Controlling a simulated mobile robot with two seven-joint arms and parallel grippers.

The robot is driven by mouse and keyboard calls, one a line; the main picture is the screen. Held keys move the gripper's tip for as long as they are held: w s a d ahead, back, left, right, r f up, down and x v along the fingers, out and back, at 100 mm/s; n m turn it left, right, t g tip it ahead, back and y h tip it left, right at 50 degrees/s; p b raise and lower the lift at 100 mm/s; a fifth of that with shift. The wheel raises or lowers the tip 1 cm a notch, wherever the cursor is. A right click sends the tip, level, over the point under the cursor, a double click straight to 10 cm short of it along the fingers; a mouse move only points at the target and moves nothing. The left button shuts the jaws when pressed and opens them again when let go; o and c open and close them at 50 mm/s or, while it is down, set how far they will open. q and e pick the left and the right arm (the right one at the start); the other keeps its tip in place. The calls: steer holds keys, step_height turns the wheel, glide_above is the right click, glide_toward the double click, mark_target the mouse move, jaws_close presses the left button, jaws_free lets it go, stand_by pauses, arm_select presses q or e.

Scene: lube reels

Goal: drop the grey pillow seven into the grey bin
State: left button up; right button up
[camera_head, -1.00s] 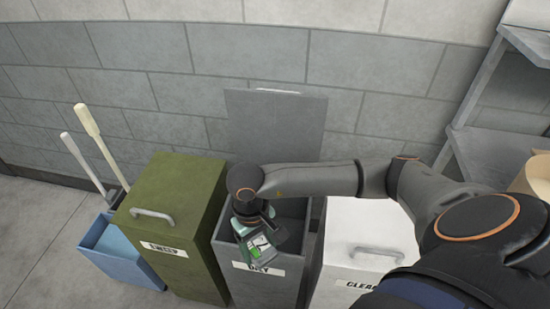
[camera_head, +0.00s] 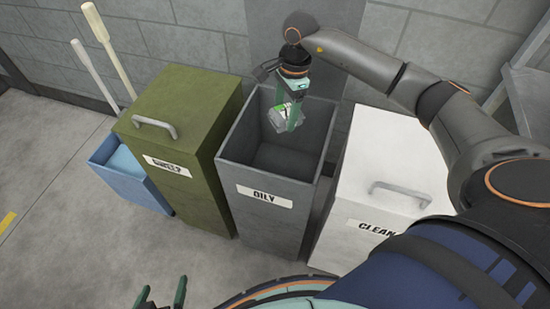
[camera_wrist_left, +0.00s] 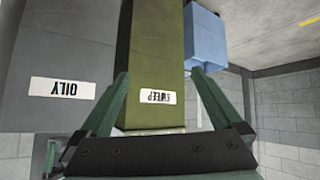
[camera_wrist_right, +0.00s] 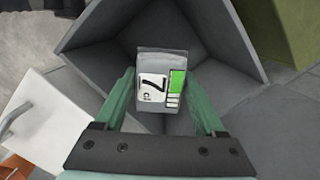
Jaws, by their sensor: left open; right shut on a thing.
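The grey pillow seven (camera_head: 285,117) is a small grey packet with a white and green label. In the right wrist view the packet (camera_wrist_right: 161,82) shows a large 7 and sits between the fingers. My right gripper (camera_head: 291,112) is shut on it and holds it over the open mouth of the grey bin (camera_head: 270,193), which is labelled OILY. The right wrist view looks down into the bin (camera_wrist_right: 100,35). My left gripper (camera_head: 162,296) is open and empty at the bottom of the head view; it also shows in the left wrist view (camera_wrist_left: 160,75).
A green bin (camera_head: 190,125) labelled SWEEP, with a closed lid, stands left of the grey bin. A white bin (camera_head: 385,165) labelled CLEAN stands right of it. A shelf (camera_head: 525,85) is at right.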

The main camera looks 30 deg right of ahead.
step_height(320, 180, down, 4)
steer(key=b, duration=0.2)
steer(key=shift+f+b, duration=0.2)
steer(key=shift+b, duration=0.1)
steer(key=shift+f+b, duration=0.3)
steer(key=shift+f, duration=0.2)
steer(key=o, duration=1.3)
steer(key=r, duration=0.4)
steer(key=d+r+p, duration=0.1)
steer(key=r, duration=0.7)
steer(key=shift+s+d+r, duration=0.1)
steer(key=shift+d+r, duration=0.15)
